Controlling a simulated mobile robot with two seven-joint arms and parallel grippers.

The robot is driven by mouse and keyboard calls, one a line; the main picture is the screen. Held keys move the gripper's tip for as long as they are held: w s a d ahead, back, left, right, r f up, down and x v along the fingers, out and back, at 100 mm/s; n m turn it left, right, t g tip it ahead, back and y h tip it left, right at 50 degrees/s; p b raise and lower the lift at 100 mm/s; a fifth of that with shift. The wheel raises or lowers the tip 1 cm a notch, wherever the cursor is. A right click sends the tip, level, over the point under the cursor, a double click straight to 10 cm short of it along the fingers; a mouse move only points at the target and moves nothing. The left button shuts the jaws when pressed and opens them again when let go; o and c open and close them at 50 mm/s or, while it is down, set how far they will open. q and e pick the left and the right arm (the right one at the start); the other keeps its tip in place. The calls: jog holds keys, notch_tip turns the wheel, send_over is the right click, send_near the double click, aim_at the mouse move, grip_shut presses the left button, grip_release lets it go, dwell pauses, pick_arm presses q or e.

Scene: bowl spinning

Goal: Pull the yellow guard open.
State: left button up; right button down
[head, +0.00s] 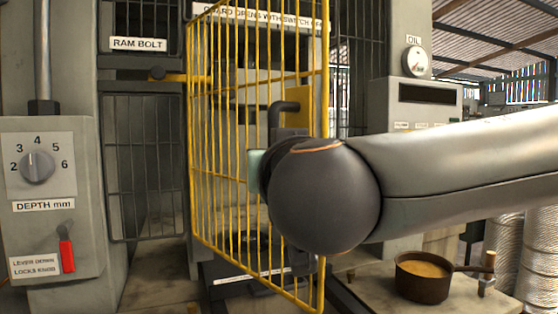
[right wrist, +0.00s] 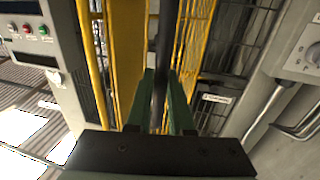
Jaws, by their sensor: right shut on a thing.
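The yellow guard (head: 224,130) is a mesh door of yellow bars in the middle of the head view. In the right wrist view, my right gripper's green fingers (right wrist: 163,110) are shut around the dark handle bar (right wrist: 163,60). The yellow plate (right wrist: 127,50) is beside them. My left gripper is not in view.
A grey control box with a depth knob (head: 37,166) and a red lever (head: 67,254) stands at the left. A yellow bolt (head: 180,76) sits under the RAM BOLT label. A brown pan (head: 423,277) rests on a bench at lower right, below my arm.

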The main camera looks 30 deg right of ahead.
jog(key=shift+r, duration=0.1)
jog(key=c, duration=1.2)
grip_release()
jog(key=shift+c, duration=0.2)
jog(key=o, duration=0.4)
jog(key=shift+o, duration=0.2)
jog(key=shift+s+a, duration=0.15)
jog(key=shift+s, duration=0.1)
jog(key=b+v, duration=0.1)
jog(key=v, duration=0.6)
jog(key=shift+b, duration=0.35)
